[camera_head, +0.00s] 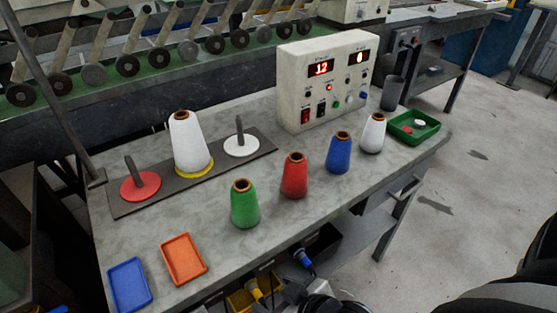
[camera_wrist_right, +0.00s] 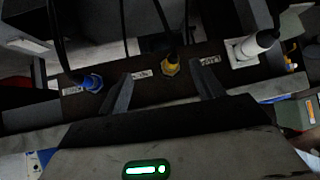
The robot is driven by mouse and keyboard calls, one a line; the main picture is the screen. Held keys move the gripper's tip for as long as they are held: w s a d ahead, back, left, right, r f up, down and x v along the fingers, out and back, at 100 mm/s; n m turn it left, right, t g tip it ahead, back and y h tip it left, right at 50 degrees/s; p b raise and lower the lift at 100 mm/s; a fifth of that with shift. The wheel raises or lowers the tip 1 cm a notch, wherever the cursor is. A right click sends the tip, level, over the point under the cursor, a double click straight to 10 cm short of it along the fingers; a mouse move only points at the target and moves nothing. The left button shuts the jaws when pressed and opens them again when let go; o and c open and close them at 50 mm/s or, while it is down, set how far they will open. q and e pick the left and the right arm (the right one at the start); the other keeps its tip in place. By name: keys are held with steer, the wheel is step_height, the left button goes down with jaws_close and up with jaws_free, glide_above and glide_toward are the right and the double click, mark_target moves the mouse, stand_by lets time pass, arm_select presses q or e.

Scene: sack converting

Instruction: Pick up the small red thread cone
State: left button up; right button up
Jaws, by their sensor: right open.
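The small red thread cone (camera_head: 295,177) stands upright on the grey table (camera_head: 200,235), between the green cone (camera_head: 245,205) and the blue cone (camera_head: 339,155) in the head view. Nothing holds it. My right gripper shows in the right wrist view (camera_wrist_right: 165,88), with its two dark fingers apart and nothing between them. It is low at the table's front, facing plugs and cables, away from the cone. In the head view only dark parts of it show at the bottom edge. The red cone is not in the wrist view. My left gripper is not in view.
A small white cone (camera_head: 373,133) and a green tray (camera_head: 415,127) stand farther right. Behind are a control box (camera_head: 325,80) and a large white cone (camera_head: 188,145) beside a red disc spindle (camera_head: 140,187). Orange (camera_head: 183,259) and blue (camera_head: 129,284) trays lie front left.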

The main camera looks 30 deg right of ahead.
steer(key=s+d+r+n+g+h+b, duration=0.1)
steer(key=d+r+n+h, duration=0.25)
steer(key=d, duration=0.25)
steer(key=s+d+r+n+g+h+b, duration=0.1)
steer(key=s+d+r+n+h, duration=0.2)
steer(key=d, duration=0.4)
steer(key=n+t+y, duration=0.2)
steer(key=n+t, duration=0.7)
steer(key=n, duration=1.6)
glide_toward(293, 158)
steer(key=shift+n, duration=0.25)
steer(key=w, duration=0.4)
steer(key=shift+w+d+f, duration=0.1)
steer(key=shift+d+f, duration=0.1)
steer(key=shift+d, duration=0.1)
steer(key=shift+w+d+f, duration=0.1)
steer(key=shift+w+f, duration=0.1)
steer(key=shift+w, duration=0.85)
steer(key=shift+w+d+f, duration=0.1)
steer(key=shift+w+f, duration=0.05)
steer(key=shift+w, duration=0.85)
steer(key=shift+w+d+f, duration=0.1)
steer(key=shift+w+f, duration=0.1)
steer(key=shift+w, duration=0.85)
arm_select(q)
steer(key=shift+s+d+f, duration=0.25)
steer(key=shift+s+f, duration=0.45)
arm_select(e)
steer(key=c, duration=1.2)
